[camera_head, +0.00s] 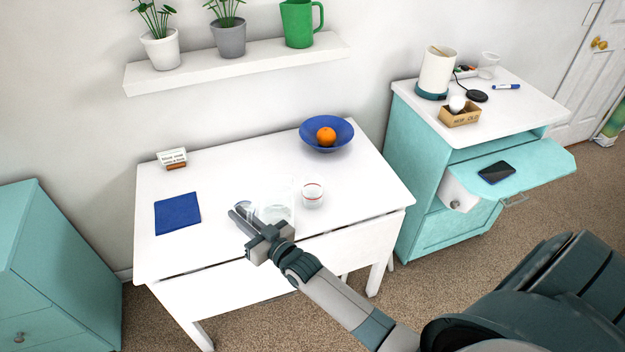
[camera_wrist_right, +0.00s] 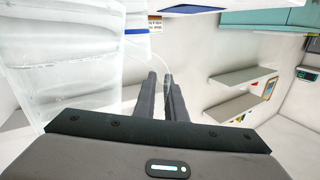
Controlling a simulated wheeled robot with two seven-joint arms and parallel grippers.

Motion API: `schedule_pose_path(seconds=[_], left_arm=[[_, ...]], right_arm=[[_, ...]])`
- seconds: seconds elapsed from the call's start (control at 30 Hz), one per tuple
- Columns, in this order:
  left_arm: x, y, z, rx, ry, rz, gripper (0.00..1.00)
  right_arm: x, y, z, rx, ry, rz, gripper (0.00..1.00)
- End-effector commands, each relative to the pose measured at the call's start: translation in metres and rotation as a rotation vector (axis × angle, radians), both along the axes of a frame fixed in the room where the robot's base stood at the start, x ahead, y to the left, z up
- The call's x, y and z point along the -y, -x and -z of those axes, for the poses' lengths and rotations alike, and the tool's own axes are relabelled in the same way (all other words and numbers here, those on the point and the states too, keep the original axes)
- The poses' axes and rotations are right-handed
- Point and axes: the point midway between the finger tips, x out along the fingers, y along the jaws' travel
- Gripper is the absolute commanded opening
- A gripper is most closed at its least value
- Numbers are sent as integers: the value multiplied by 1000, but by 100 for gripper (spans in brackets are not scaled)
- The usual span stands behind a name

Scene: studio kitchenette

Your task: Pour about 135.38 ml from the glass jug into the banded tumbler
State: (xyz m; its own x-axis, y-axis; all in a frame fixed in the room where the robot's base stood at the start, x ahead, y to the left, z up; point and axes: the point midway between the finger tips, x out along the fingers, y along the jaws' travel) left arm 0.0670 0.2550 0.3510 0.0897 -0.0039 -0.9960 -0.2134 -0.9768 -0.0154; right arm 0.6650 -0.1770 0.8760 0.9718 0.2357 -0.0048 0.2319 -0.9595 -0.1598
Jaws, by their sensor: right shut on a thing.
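The clear glass jug (camera_head: 278,207) is at the front of the white table, just left of the banded tumbler. It is faint against the white top, so I cannot tell its level or whether its base touches. In the right wrist view the jug (camera_wrist_right: 65,65) fills the left side. My right gripper (camera_head: 243,213) is shut at the jug's left side, on its handle; the fingers also show in the wrist view (camera_wrist_right: 162,97). The banded tumbler (camera_head: 312,196), clear with a reddish band near the rim, stands upright on the table. My left gripper is out of view.
The white table (camera_head: 235,170) also holds a blue cloth (camera_head: 177,213), a small sign (camera_head: 172,158) and a blue bowl (camera_head: 343,138) with an orange (camera_head: 326,136). A wall shelf (camera_head: 235,65) is above. A teal cabinet (camera_head: 430,175) stands to the right.

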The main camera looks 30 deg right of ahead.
Motion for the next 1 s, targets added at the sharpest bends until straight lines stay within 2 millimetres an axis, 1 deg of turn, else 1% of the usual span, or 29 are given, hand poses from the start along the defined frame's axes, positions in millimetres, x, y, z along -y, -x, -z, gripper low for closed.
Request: schedule_pose_path(seconds=[0.03, 0.3, 0.57, 0.9, 1.0], left_arm=[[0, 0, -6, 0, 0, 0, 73], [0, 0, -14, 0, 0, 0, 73], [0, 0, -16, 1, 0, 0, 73], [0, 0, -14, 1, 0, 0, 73], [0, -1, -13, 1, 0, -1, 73]], right_arm=[[2, -1, -11, 1, -27, 0, 0], [13, -4, -31, -44, -199, 1, 0], [28, -8, -45, -85, -362, -1, 0], [44, -12, -54, -122, -499, -1, 0], [46, -13, -56, -132, -541, -1, 0]])
